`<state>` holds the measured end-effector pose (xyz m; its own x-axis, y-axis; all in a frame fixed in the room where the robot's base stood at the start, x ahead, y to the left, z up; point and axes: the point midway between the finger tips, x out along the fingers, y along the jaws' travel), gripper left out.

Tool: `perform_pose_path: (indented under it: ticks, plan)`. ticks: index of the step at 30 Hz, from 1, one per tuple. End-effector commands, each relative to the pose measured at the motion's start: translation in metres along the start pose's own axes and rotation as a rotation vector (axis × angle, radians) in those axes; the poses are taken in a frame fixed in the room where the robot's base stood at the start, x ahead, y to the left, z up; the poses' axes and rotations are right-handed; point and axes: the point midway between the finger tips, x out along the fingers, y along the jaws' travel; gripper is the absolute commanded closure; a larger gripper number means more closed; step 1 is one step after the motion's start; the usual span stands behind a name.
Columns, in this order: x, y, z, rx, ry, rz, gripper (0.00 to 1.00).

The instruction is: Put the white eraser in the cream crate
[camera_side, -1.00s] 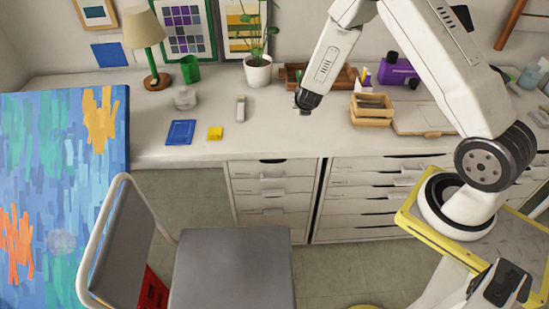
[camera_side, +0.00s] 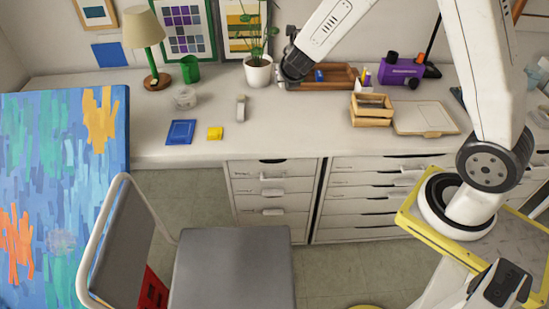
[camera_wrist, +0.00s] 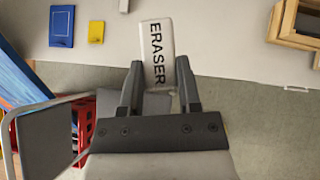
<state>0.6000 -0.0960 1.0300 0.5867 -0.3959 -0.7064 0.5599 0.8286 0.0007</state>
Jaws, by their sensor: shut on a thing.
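The white eraser (camera_wrist: 158,40), marked ERASER, is between the two fingers of my gripper (camera_wrist: 158,75) in the wrist view. In the side view my gripper (camera_side: 291,72) is above the back of the desk, in front of the brown tray; I cannot make out the eraser there. The cream crate (camera_side: 371,122) stands on the desk to the right of my gripper. Part of it shows at the upper right of the wrist view (camera_wrist: 296,40).
A potted plant (camera_side: 258,72) is left of my gripper. The desk's front middle is clear.

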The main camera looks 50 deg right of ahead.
Motion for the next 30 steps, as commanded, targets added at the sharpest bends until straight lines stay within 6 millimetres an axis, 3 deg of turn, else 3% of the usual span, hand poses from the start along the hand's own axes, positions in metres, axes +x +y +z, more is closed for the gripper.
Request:
perform_pose_path:
  ticks: [6,15,21,30]
  plan:
    - [-0.049,0.024,0.012,-0.062,-0.004,0.069,1.0]
    - [-0.105,0.048,0.018,-0.148,-0.004,0.157,1.0]
    - [-0.128,0.057,0.018,-0.189,-0.002,0.193,1.0]
    - [-0.138,0.06,0.018,-0.209,0.0,0.21,1.0]
